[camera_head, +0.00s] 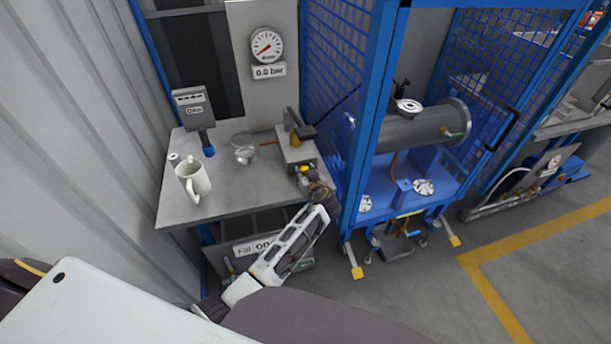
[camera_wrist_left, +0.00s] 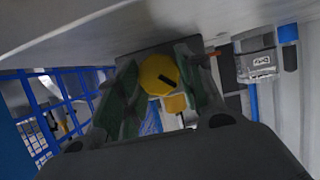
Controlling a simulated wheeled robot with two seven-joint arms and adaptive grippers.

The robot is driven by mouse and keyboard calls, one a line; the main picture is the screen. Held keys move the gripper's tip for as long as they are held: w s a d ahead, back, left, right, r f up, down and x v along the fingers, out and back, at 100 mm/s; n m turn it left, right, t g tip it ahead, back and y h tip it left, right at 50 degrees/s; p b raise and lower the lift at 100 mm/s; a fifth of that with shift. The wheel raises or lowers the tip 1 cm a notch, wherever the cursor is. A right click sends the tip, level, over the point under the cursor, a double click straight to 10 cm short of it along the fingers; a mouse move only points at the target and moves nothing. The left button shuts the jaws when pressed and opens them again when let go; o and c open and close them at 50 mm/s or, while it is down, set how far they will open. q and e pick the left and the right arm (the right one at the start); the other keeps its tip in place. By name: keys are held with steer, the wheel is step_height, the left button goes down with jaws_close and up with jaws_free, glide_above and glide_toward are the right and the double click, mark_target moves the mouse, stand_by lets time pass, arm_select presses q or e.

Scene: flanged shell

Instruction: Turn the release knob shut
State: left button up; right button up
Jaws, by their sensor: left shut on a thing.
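The release knob (camera_wrist_left: 158,75) is yellow with a dark mark on its face. It sits between the two fingers of my left gripper (camera_wrist_left: 163,88) in the left wrist view. In the head view, the knob (camera_head: 304,169) is a small yellow spot low on the front of the pump block (camera_head: 297,150). My left gripper (camera_head: 312,183) reaches it from the front edge of the bench and is shut on it. The gripper partly hides the knob there. My right gripper is not in view.
A white mug (camera_head: 194,181) and a clear cup (camera_head: 243,148) stand on the grey bench (camera_head: 225,195). A gauge (camera_head: 267,45) on the back panel has a "0.0 bar" label. A blue cage (camera_head: 373,110) with a grey flanged shell (camera_head: 415,131) stands right of the bench.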

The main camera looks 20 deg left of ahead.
arm_select(q)
steer(key=shift+m+y+b, duration=0.4)
steer(key=shift+m, duration=0.4)
steer(key=shift+g, duration=0.3)
steer(key=o, duration=0.7)
steer(key=shift+o, duration=0.2)
steer(key=shift+d, duration=0.1)
steer(key=shift+w+r, duration=0.1)
steer(key=shift+r, duration=0.5)
step_height(320, 180, up, 9)
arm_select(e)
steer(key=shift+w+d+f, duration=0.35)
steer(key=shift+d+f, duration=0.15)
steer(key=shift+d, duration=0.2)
